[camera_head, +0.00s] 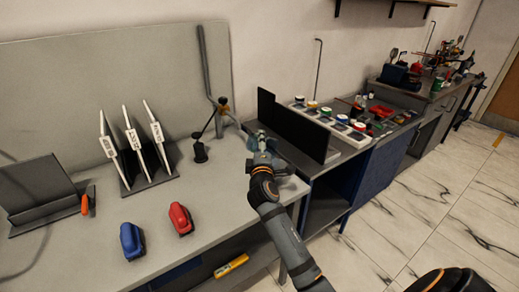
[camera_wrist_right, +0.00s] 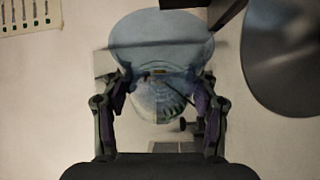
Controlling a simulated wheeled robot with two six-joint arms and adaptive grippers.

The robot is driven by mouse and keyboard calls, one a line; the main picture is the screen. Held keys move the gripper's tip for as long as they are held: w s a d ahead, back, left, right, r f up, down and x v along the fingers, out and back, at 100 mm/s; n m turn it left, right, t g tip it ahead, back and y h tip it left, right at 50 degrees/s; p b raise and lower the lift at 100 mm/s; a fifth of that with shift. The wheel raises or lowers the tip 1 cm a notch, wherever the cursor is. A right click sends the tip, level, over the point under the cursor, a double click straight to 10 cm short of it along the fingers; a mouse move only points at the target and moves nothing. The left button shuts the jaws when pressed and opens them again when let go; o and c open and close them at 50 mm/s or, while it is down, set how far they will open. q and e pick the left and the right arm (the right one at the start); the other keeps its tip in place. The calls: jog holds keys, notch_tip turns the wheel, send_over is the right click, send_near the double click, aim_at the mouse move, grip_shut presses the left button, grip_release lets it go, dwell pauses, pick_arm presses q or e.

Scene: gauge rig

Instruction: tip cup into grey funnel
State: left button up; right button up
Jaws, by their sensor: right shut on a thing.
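My right gripper (camera_head: 262,146) is at the back right of the near bench, beside a black upright panel. In the right wrist view, my right gripper (camera_wrist_right: 161,88) has a finger on each side of a pale blue-grey, see-through cup (camera_wrist_right: 160,30) and is shut on it. The cup's wide round end shows beyond the fingers; I cannot make out its contents. A large dark grey curved shape (camera_wrist_right: 288,58) at the right of the wrist view looks like the grey funnel, apart from the cup. In the head view the arm hides most of this spot. My left gripper is not in view.
The black panel (camera_head: 293,126) stands close by the gripper. A bent grey pipe (camera_head: 211,75) and small black stand (camera_head: 200,150) are to its left. A rack of white plates (camera_head: 133,145), a blue object (camera_head: 131,241) and a red object (camera_head: 180,219) are on the bench.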

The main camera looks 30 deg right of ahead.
jog(key=shift+r+m+b, duration=0.15)
jog(key=shift+m+b, duration=0.15)
jog(key=shift+b, duration=0.15)
jog(key=shift+s+r, duration=0.1)
dwell(2.5)
